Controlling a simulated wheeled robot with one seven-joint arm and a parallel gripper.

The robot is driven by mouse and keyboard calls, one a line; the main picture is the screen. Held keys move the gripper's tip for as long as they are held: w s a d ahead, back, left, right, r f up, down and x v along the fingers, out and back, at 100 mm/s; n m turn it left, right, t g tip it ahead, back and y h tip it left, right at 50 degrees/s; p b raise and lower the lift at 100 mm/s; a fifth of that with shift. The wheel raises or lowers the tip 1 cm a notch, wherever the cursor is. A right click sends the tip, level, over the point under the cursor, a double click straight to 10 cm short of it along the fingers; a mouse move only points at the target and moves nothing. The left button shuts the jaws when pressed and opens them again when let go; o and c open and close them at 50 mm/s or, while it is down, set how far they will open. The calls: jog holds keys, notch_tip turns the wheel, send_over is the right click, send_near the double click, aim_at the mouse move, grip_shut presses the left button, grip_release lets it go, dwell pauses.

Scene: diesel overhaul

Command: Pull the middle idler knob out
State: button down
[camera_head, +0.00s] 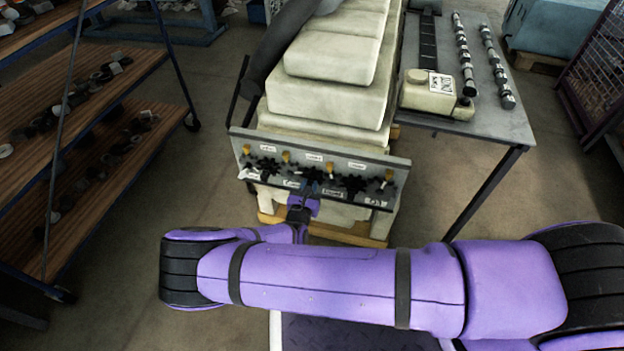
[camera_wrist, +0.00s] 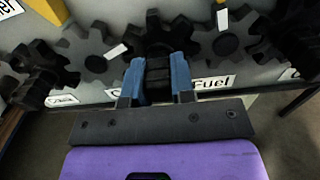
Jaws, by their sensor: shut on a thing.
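The black middle idler knob (camera_wrist: 158,72) stands out from the front of a dark toothed gear in the wrist view. My gripper (camera_wrist: 159,75) has its two blue fingers closed on either side of the knob, one at the left and one at the right. In the head view, my gripper (camera_head: 311,186) is at the middle of the grey panel (camera_head: 400,163), near its lower edge. The fingers and knob are too small there to tell apart.
Other dark gears (camera_wrist: 87,52) flank the held knob on both sides. Yellow knobs (camera_head: 285,156) stand along the panel. A metal table (camera_head: 500,125) with shafts and a pale container (camera_head: 428,95) is at right. Wooden shelves (camera_head: 130,75) stand left.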

jog(key=shift+v, duration=0.9)
jog(key=shift+c, duration=1.8)
grip_release()
jog(key=shift+s, duration=0.1)
jog(key=v, duration=0.7)
